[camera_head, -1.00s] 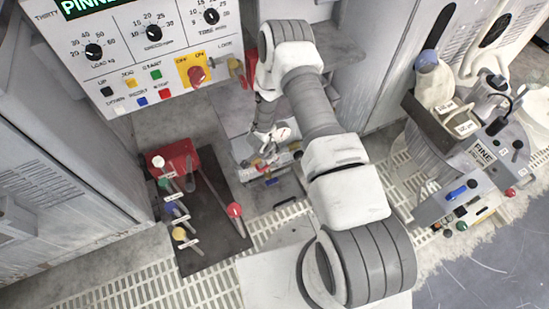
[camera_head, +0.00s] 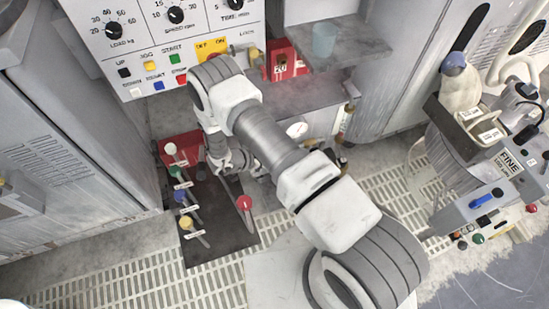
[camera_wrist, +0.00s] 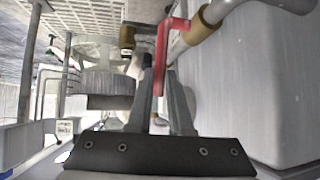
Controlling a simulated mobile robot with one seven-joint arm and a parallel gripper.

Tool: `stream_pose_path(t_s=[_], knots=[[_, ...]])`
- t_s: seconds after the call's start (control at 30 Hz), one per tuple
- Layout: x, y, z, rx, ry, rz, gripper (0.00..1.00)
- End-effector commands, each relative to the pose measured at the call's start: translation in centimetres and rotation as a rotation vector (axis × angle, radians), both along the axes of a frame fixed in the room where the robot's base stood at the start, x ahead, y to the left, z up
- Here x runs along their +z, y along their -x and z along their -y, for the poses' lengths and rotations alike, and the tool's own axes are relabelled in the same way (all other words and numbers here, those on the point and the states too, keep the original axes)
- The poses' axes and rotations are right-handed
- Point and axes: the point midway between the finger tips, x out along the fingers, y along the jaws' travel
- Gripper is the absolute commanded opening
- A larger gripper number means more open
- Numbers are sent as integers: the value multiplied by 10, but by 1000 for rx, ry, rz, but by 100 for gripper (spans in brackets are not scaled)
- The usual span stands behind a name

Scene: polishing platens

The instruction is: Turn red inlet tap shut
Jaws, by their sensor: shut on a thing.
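The red inlet tap (camera_wrist: 163,60) shows in the wrist view as a thin bent red lever beside a pipe with a brass-coloured collar (camera_wrist: 200,28). My gripper (camera_wrist: 159,75) has its two dark fingers close together on either side of the lever's lower part, shut on it. In the head view my gripper (camera_head: 236,160) is low, beside the dark rack of coloured knobs. I cannot make out the tap there; my arm covers that area.
A dark plate (camera_head: 220,236) carries several levers with coloured knobs, including a red knob (camera_head: 244,202). A control panel (camera_head: 150,45) stands behind, with a red box (camera_head: 282,62) and a cup (camera_head: 324,40) to its right. A large grey surface (camera_wrist: 250,90) stands close right of my fingers.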

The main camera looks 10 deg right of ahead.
Motion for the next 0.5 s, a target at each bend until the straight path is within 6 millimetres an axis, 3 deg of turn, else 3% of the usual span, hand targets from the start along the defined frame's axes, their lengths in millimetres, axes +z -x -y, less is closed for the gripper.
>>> stream_pose_path(t_s=[0.5], knots=[[0,-1,-1,1,33,7,0]])
